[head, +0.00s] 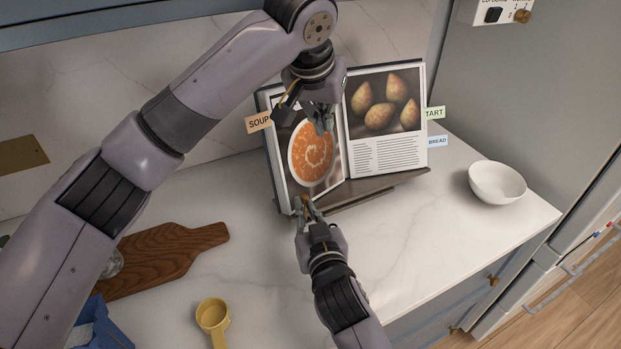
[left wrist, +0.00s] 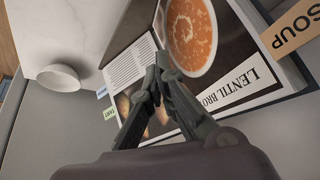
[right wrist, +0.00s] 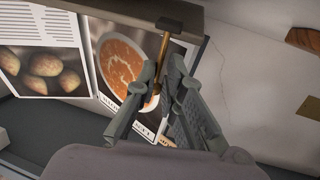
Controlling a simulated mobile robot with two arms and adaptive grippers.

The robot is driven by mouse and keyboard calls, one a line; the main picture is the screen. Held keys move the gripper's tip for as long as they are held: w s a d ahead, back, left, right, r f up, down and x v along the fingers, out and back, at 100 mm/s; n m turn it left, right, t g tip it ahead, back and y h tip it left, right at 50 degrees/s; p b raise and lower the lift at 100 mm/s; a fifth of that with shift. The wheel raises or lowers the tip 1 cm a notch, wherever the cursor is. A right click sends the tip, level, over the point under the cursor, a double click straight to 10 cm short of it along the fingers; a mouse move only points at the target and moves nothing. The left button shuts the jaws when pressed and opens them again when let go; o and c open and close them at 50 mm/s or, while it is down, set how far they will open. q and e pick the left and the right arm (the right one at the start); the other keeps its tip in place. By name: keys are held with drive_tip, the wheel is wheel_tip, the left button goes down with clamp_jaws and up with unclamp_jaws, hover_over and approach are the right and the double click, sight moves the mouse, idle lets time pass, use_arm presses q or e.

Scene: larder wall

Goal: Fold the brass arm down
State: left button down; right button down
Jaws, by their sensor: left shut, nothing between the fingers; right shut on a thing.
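The brass arm (right wrist: 165,55) runs from a dark mount (right wrist: 170,25) on the stand's ledge, in front of the soup page. My right gripper (right wrist: 160,82) is shut on it; in the head view this gripper (head: 305,205) is at the lower left of the stand, hiding most of the arm. The open cookbook (head: 385,155) leans on the dark stand (head: 375,190), soup on the left page, pears on the right. My left gripper (head: 322,125) is shut and empty in front of the soup page; it also shows in the left wrist view (left wrist: 155,78).
A white bowl (head: 497,183) stands right of the stand. A wooden board (head: 165,255), a yellow measuring cup (head: 212,315) and a blue container (head: 100,330) are at lower left. Tabs marked SOUP (head: 259,122), TART (head: 435,113) and BREAD (head: 437,141) stick out of the book.

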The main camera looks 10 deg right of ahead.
use_arm(q)
drive_tip(key=shift+g+y, duration=0.3)
drive_tip(key=shift+y, duration=0.3)
drive_tip(key=x, duration=0.4)
drive_tip(key=s+a+x, duration=0.1)
drive_tip(key=x, duration=0.4)
drive_tip(key=a+f+x, duration=0.1)
drive_tip(key=x, duration=0.3)
drive_tip(key=shift+s+a+f, duration=0.1)
drive_tip(key=shift+a+f, duration=0.1)
drive_tip(key=shift+f, duration=0.15)
drive_tip(key=shift+s+a, duration=0.3)
drive_tip(key=shift+s, duration=0.3)
drive_tip(key=shift+s+a, duration=0.3)
drive_tip(key=shift+s, duration=0.3)
drive_tip(key=shift+s+a, duration=0.3)
drive_tip(key=shift+s, duration=0.25)
use_arm(e)
drive_tip(key=shift+w+d+r, duration=0.1)
drive_tip(key=shift+d+r, duration=0.1)
drive_tip(key=shift+r, duration=0.05)
